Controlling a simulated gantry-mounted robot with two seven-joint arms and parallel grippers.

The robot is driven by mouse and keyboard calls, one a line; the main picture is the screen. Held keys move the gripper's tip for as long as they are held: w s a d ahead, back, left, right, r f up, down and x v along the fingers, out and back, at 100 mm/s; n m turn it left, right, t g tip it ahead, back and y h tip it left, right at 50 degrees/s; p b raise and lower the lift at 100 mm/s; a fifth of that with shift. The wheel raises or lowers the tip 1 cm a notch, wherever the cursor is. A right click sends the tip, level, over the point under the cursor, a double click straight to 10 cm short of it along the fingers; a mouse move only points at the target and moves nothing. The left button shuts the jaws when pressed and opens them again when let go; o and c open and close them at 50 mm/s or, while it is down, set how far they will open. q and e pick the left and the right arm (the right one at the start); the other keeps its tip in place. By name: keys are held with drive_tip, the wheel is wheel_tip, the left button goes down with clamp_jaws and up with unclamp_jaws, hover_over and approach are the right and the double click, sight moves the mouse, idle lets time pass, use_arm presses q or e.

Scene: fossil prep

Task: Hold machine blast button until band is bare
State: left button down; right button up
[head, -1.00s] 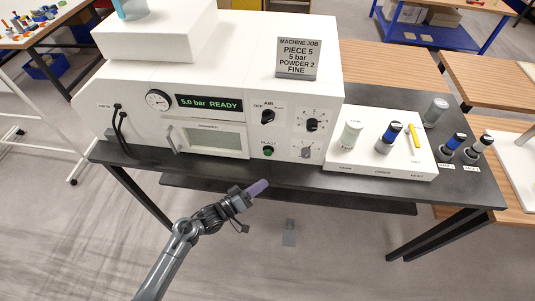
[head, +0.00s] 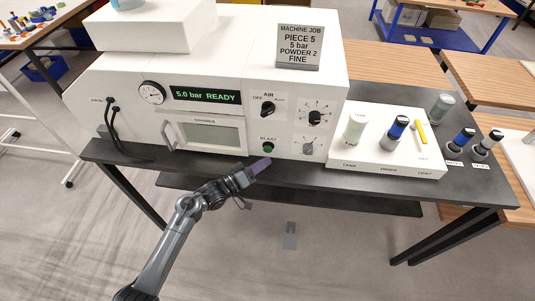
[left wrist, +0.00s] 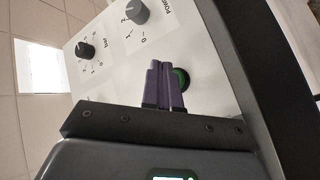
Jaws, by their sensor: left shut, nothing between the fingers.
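The white blasting machine (head: 210,120) stands on a dark table. Its display (head: 207,96) reads "5.0 bar READY". The green blast button (head: 268,147) is low on the front panel, under the label BLAST. My left gripper (head: 260,165) is shut and empty, its purple fingers just below and in front of the button in the head view. In the left wrist view the shut fingertips (left wrist: 165,75) lie beside the green button (left wrist: 181,79) and partly cover it. I cannot tell whether they touch it. My right gripper is not in view. No band is clearly visible.
A job sign (head: 299,46) on the machine reads piece 5, 5 bar, powder 2, fine. A white tray (head: 385,168) with several bottles stands to the right. Knobs (head: 267,109) sit above the button. Floor space in front of the table is clear.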

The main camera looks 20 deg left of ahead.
sight(268, 149)
use_arm(q)
drive_tip(key=shift+w+a, duration=0.1)
drive_tip(key=shift+w, duration=0.45)
drive_tip(key=shift+w+b, duration=0.15)
drive_tip(key=shift+b, duration=0.15)
idle(1.6)
drive_tip(key=shift+w+a, duration=0.1)
drive_tip(key=shift+w, duration=0.15)
drive_tip(key=shift+w+a+b, duration=0.1)
drive_tip(key=shift+w+b, duration=0.3)
drive_tip(key=shift+w, duration=0.05)
idle(4.8)
